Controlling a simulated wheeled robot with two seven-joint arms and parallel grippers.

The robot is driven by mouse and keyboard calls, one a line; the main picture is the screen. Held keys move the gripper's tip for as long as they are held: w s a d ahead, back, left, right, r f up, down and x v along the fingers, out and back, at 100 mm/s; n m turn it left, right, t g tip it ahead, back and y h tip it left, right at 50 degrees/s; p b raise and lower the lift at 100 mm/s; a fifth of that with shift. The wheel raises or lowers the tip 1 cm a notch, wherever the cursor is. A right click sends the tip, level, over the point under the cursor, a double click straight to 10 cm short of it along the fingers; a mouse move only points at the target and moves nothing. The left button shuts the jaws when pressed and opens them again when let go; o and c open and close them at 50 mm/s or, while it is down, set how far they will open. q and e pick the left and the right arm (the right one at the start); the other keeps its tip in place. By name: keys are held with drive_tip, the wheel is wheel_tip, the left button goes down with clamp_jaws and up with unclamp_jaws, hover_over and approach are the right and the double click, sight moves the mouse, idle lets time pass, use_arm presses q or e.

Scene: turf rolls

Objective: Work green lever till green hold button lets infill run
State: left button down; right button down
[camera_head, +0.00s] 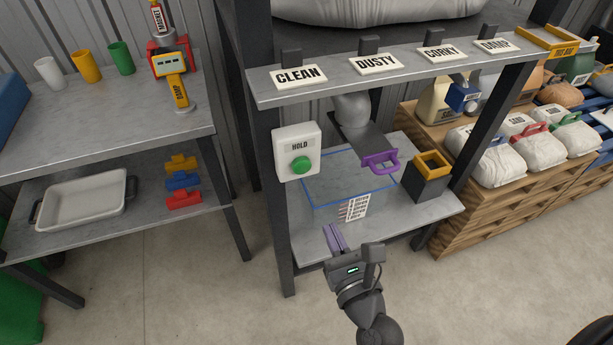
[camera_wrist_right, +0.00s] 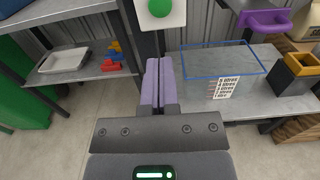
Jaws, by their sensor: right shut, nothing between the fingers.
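A white box (camera_head: 296,148) marked HOLD is fixed to the dark post and carries a round green button (camera_head: 302,165). The button also shows at the top of the right wrist view (camera_wrist_right: 159,8). The lever under the grey spout (camera_head: 352,108) has a purple handle (camera_head: 380,162); I see no green lever. A clear blue-rimmed bin (camera_head: 318,208) with a litre scale stands below the spout and looks empty. My right gripper (camera_head: 333,236) is shut and empty, in front of the bin and below the button, touching neither. My left gripper is not in view.
A dark box with a yellow rim (camera_head: 431,160) stands right of the bin. A shelf with signs (camera_head: 400,72) runs above. A side bench (camera_head: 110,125) with cups and a white tray (camera_head: 84,198) is at left. Pallets (camera_head: 480,205) of bags stand at right.

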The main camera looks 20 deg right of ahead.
sight(303, 167)
drive_tip(key=w, duration=1.3)
drive_tip(key=shift+w+a, duration=0.1)
drive_tip(key=shift+a, duration=0.15)
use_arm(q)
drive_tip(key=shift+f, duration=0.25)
use_arm(e)
drive_tip(key=shift+w, duration=0.1)
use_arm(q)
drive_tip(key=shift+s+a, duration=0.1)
use_arm(e)
drive_tip(key=shift+w+f+b, duration=0.15)
drive_tip(key=shift+w+b, duration=0.45)
drive_tip(key=shift+b, duration=0.1)
drive_tip(key=shift+w+r, duration=0.15)
drive_tip(key=shift+r, duration=0.05)
drive_tip(key=shift+w+r, duration=0.1)
drive_tip(key=shift+r, duration=0.05)
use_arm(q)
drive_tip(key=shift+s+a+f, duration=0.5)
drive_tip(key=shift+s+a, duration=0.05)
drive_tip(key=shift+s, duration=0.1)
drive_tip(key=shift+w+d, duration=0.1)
use_arm(e)
drive_tip(key=shift+w, duration=0.1)
